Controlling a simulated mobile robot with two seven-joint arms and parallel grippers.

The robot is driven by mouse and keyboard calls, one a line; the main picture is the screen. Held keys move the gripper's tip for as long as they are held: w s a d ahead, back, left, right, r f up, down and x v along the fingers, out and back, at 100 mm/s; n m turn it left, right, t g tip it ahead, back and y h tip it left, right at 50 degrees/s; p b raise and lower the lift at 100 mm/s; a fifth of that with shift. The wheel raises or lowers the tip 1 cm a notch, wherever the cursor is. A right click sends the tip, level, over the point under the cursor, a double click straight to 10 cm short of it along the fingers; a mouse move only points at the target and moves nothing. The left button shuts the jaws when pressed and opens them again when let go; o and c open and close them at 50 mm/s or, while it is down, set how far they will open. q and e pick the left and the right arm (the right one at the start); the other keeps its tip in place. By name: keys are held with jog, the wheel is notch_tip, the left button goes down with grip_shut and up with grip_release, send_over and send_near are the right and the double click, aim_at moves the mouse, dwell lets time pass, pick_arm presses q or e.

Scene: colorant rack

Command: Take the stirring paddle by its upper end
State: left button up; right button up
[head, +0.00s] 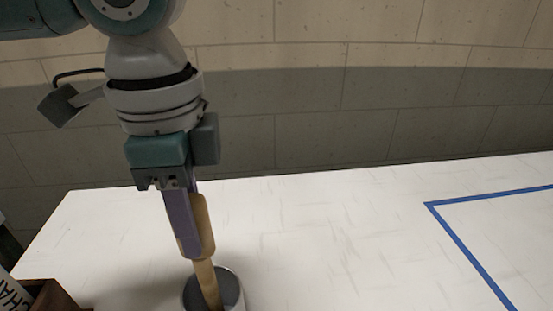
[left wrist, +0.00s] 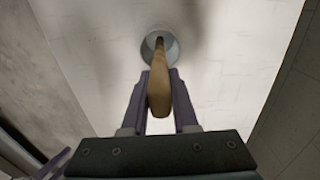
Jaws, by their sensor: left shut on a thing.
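The stirring paddle (head: 206,283) is a tan wooden stick with a wider upper end. It stands slightly tilted, its lower part inside a round grey container (head: 234,284) on the white table. My left gripper (head: 189,245) points down from above and is shut on the paddle's wide upper end. In the left wrist view the paddle (left wrist: 158,92) lies between the two purple fingers and runs down into the container (left wrist: 172,50). The paddle's lower tip is hidden inside the container.
A brown wooden box edge (head: 60,296) with a white lettered container (head: 12,296) is at the lower left. A blue tape outline (head: 462,246) marks the table's right side. The white table (head: 330,240) between is clear. A tiled wall stands behind.

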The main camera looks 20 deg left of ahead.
pick_arm(q)
grip_shut()
dwell(0.8)
